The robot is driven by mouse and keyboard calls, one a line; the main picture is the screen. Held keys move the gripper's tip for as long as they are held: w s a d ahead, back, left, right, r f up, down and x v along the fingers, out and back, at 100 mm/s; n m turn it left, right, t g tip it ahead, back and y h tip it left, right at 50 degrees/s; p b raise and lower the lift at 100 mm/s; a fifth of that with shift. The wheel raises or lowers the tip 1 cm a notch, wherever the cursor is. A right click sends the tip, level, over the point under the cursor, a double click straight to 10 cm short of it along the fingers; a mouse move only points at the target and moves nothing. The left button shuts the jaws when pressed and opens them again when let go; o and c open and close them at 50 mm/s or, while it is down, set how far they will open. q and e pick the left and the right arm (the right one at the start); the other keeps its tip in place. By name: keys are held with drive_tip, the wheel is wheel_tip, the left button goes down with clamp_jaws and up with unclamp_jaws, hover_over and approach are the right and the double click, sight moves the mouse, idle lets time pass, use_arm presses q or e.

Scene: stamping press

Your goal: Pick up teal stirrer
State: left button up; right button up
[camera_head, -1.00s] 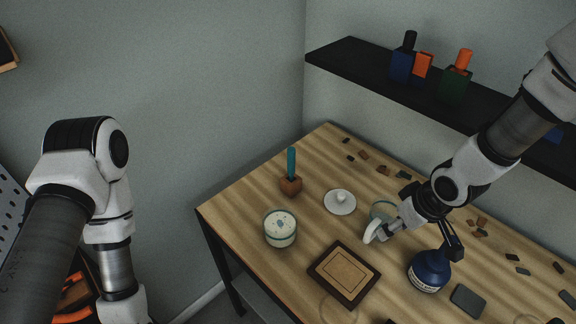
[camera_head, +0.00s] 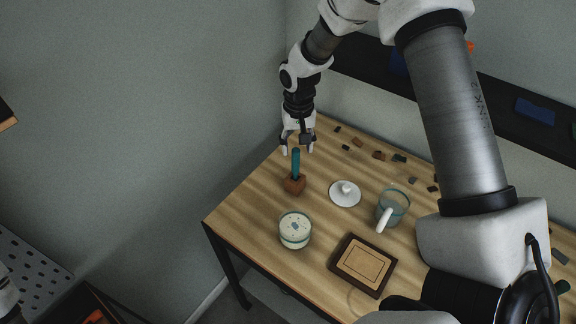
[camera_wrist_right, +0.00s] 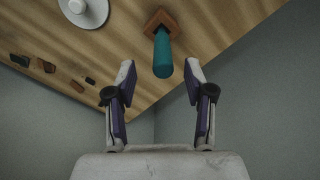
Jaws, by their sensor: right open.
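The teal stirrer (camera_head: 296,162) stands upright in a small brown wooden block (camera_head: 294,185) near the table's left corner. My right gripper (camera_head: 298,150) is open and empty, at the stirrer's top end in the head view. In the right wrist view, the stirrer (camera_wrist_right: 163,54) shows just beyond and between the two spread fingertips of my right gripper (camera_wrist_right: 160,72), with the brown block (camera_wrist_right: 162,18) behind it. No contact with the stirrer shows.
A white lid (camera_head: 345,194), a glass mug (camera_head: 392,208), a speckled jar (camera_head: 295,230) and a dark framed tray (camera_head: 362,265) stand on the wooden table (camera_head: 255,205). Small dark and brown chips lie along the back. A black shelf (camera_head: 360,70) hangs on the wall.

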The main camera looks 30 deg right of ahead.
sight(296, 159)
drive_tip(key=shift+s+d+f+b, duration=0.1)
drive_tip(key=shift+f+b, duration=0.2)
drive_tip(key=shift+f, duration=0.5)
drive_tip(key=f+b, duration=0.2)
drive_tip(key=f, duration=0.1)
drive_tip(key=w+a+f+b, duration=0.1)
drive_tip(key=b, duration=0.1)
drive_tip(key=shift+f, duration=0.2)
drive_tip(key=shift+s+d+r, duration=0.1)
drive_tip(key=shift+d+r, duration=0.05)
drive_tip(key=shift+s+d, duration=0.15)
drive_tip(key=shift+c, duration=0.3)
drive_tip(key=shift+s+r, duration=0.1)
drive_tip(key=shift+s, duration=0.05)
clamp_jaws()
use_arm(q)
wheel_tip(296, 159, down, 5)
drive_tip(key=shift+w+a+f, duration=0.1)
drive_tip(key=shift+w+f, duration=0.05)
drive_tip(key=shift+f, duration=0.05)
